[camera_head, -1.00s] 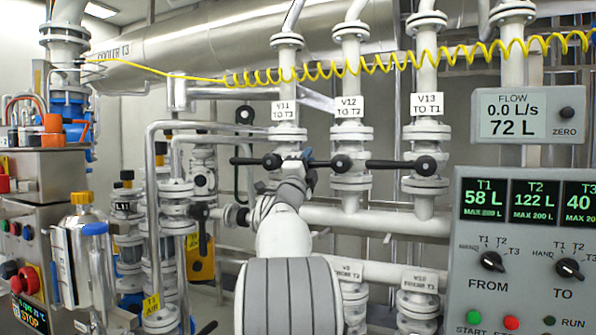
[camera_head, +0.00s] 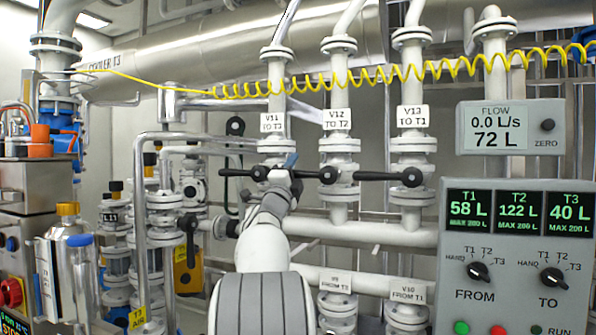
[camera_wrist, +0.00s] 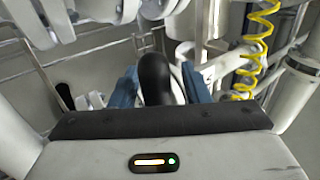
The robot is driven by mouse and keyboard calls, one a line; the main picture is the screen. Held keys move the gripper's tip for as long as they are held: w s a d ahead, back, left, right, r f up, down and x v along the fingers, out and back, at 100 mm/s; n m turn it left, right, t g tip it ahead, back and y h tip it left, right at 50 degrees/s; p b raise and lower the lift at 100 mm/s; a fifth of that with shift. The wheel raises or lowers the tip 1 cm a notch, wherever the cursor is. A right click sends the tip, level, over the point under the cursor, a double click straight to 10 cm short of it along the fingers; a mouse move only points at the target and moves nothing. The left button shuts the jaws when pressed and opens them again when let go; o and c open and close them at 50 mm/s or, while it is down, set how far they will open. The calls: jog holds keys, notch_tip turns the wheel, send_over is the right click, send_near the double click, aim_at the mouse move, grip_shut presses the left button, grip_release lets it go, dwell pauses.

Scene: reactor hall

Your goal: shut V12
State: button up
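Valve V12 (camera_head: 339,147) is a white flanged valve on a vertical pipe, with its label "V12 TO T2" (camera_head: 337,117) above. Its black lever (camera_head: 311,174) lies level across the pipe, pointing left from the round hub. My gripper (camera_head: 292,168) is at the lever's left end and hides part of it. In the wrist view, the black lever end (camera_wrist: 156,78) sits between my two blue fingers (camera_wrist: 160,88). The fingers are apart, with a narrow gap seen on the right. Whether either finger touches the lever is unclear.
Valve V11 (camera_head: 270,147) stands close to the left and V13 (camera_head: 412,146) to the right; their black levers are also level. A yellow coiled hose (camera_head: 400,75) hangs above. The control panel (camera_head: 515,255) and flow display (camera_head: 510,127) stand at the right.

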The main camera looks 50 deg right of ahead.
jog(key=shift+s+a+f, duration=0.15)
jog(key=shift+a+f, duration=0.05)
jog(key=b+v, duration=0.1)
jog(key=v, duration=0.6)
jog(key=shift+a, duration=0.15)
dwell(0.4)
